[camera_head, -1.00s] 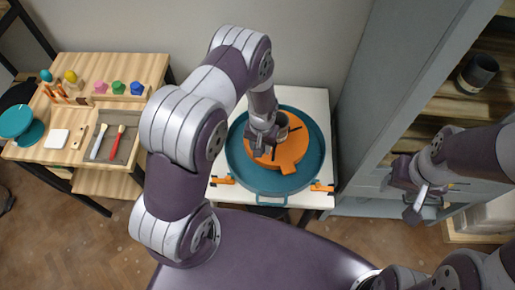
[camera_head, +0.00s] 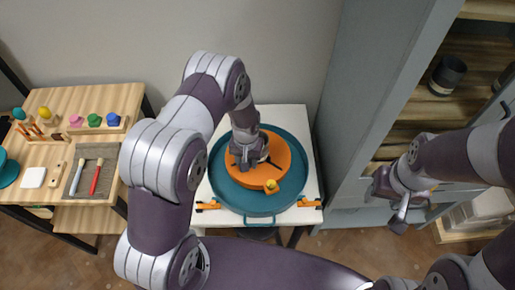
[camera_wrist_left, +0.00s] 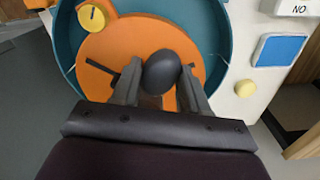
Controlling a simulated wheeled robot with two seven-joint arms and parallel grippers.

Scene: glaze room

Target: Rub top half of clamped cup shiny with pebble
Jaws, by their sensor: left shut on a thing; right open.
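The orange disc (camera_head: 285,168) sits in a teal basin (camera_head: 226,188) on a white stand. My left gripper (camera_head: 246,158) points down over the disc, shut on a smooth dark rounded thing, seemingly the pebble (camera_wrist_left: 161,70), between its fingers in the left wrist view. The clamped cup is mostly hidden by my gripper, so contact with the pebble cannot be told. Short dark clamp bars show on the disc. A yellow round dial (camera_wrist_left: 94,17) sits on an orange tab at the disc's edge. My right gripper (camera_head: 398,215) is open and empty at the right, before the cabinet.
A wooden table (camera_head: 75,98) at left holds coloured knobs, brushes on a grey tray (camera_head: 92,170) and a white tile (camera_head: 33,177). A dark cup (camera_head: 446,75) stands on a shelf of the grey cabinet (camera_head: 375,80) at right. Orange latches flank the basin.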

